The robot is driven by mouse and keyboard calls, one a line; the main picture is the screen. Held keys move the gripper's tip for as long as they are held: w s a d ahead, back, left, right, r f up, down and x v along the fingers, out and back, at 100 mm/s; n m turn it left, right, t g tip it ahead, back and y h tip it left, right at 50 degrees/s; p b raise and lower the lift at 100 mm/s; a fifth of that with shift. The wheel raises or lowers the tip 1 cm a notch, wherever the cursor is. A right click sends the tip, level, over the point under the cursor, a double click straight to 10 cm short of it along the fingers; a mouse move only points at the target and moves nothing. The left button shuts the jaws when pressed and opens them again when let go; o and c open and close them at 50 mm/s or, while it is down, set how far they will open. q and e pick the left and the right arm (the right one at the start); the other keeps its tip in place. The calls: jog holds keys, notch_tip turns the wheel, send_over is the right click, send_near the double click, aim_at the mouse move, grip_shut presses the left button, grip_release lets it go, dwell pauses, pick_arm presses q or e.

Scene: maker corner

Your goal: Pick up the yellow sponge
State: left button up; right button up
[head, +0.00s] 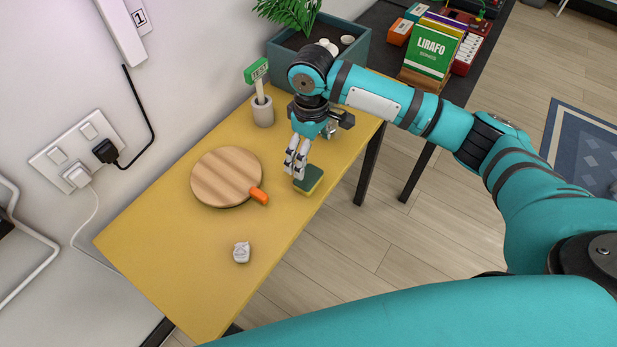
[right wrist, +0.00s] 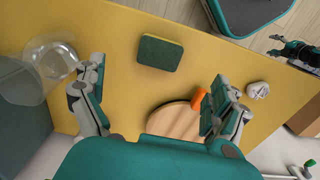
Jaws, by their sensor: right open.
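The sponge (head: 308,181) lies flat near the right edge of the yellow table, with a dark green top and a yellow layer below. It also shows in the right wrist view (right wrist: 160,54). My right gripper (head: 296,172) is open and empty, its fingers pointing down, close beside the sponge in the head view. In the right wrist view the sponge appears between and beyond the two spread fingers (right wrist: 160,74); I see no contact. A dark and teal gripper, apparently my left one (right wrist: 302,54), shows small at the right edge of that view, far from the sponge.
A round wooden board (head: 226,177) with an orange piece (head: 259,196) at its edge lies left of the sponge. A crumpled white object (head: 241,252) lies nearer. A clear glass (right wrist: 55,60) stands near the gripper. The yellow table (head: 160,235) is clear at its front left.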

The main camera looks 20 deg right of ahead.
aim_at(308, 176)
notch_tip(308, 176, down, 6)
jog(key=shift+r+p, duration=0.1)
jog(key=shift+p, duration=0.2)
jog(key=f, duration=0.2)
jog(key=f+p, duration=0.1)
jog(key=f, duration=0.2)
jog(key=shift+w+a+f, duration=0.1)
jog(key=shift+w+a, duration=0.05)
jog(key=shift+a, duration=0.05)
jog(key=c, duration=0.8)
